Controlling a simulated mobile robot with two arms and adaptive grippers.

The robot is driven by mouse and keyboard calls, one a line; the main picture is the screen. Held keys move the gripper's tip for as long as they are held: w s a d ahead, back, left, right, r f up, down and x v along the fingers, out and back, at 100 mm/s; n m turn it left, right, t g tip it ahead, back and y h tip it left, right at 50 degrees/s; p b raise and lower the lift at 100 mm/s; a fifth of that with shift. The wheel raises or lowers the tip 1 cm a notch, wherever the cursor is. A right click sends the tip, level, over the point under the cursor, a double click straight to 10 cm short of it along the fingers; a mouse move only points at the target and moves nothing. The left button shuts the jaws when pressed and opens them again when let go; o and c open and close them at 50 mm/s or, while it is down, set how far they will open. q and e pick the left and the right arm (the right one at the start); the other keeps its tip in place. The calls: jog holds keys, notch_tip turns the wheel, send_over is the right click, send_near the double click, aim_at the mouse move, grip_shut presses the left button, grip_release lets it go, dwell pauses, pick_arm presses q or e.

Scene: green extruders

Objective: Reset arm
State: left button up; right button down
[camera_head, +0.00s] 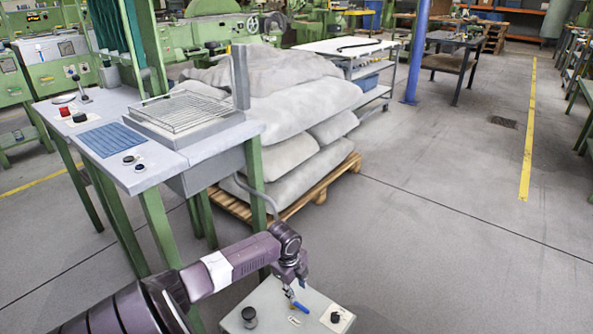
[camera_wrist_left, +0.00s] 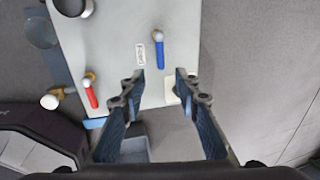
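My left arm reaches in from the bottom left of the head view, and its left gripper (camera_head: 296,287) hangs above a pale grey control box (camera_head: 272,300). In the left wrist view the left gripper (camera_wrist_left: 160,83) is open, with nothing between its two fingers. A blue-handled lever (camera_wrist_left: 159,52) on the box lies just beyond the fingertips. A red-handled lever (camera_wrist_left: 91,95) is left of the fingers. The blue lever also shows in the head view (camera_head: 300,307), beside the gripper. My right gripper is not in view.
A grey workbench (camera_head: 200,140) with green legs stands at left, carrying a wire rack (camera_head: 184,111). Stacked grey sacks (camera_head: 285,100) lie on a wooden pallet (camera_head: 345,167) behind it. A blue post (camera_head: 416,55) stands farther back. The floor (camera_head: 450,220) at right is clear.

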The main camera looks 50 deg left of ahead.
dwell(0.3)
